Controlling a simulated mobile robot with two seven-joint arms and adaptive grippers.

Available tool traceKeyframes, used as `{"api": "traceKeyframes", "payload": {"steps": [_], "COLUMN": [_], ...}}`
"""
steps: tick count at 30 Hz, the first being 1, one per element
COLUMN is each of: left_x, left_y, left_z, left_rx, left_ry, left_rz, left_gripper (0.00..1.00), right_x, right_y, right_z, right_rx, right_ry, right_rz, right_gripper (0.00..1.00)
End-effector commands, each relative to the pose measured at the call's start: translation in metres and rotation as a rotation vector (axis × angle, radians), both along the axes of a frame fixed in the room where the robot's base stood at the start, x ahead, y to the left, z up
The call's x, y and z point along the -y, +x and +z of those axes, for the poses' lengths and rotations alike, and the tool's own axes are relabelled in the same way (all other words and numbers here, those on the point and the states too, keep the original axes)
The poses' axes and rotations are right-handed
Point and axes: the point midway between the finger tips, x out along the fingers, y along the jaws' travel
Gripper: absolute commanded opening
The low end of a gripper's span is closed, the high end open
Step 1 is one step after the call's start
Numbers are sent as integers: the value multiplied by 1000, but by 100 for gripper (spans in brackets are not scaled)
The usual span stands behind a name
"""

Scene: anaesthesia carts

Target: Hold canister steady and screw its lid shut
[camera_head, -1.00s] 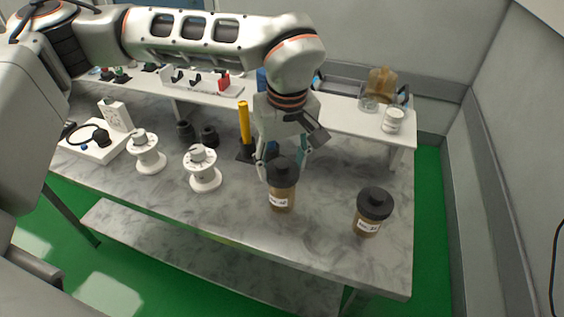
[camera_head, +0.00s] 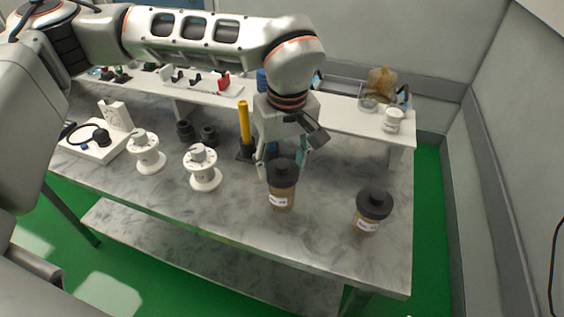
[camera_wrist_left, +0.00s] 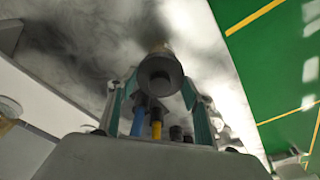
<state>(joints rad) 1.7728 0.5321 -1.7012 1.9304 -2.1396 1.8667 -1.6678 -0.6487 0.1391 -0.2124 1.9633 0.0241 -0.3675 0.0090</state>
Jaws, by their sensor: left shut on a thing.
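A brown canister (camera_head: 281,198) with a white label stands upright on the grey marbled table. Its black lid (camera_head: 283,170) sits on top, and whether it is fully tightened cannot be seen. My left gripper (camera_head: 283,162) reaches down from above, its fingers on either side of the lid and shut on it. In the left wrist view the round dark lid (camera_wrist_left: 158,73) shows between the two greenish fingers. A second brown canister (camera_head: 368,224) with a black lid (camera_head: 374,203) stands apart to the right. My right gripper is not in view.
A yellow post (camera_head: 244,122) on a black base stands behind and left of the gripper. Two white spools (camera_head: 204,172) (camera_head: 146,155) and black cylinders (camera_head: 186,131) are farther left. A raised white shelf (camera_head: 345,122) runs along the back.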

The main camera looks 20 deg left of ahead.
Motion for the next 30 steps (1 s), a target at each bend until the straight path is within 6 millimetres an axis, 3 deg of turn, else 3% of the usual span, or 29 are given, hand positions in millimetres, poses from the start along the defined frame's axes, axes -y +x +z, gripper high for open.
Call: {"api": "traceKeyframes", "payload": {"steps": [30], "left_x": [0], "left_y": [0], "left_z": [-15], "left_rx": [0], "left_ry": [0], "left_rz": [0], "left_gripper": [35], "right_x": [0], "right_y": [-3], "right_z": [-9], "right_rx": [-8], "right_ry": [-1], "right_rz": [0], "right_gripper": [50]}}
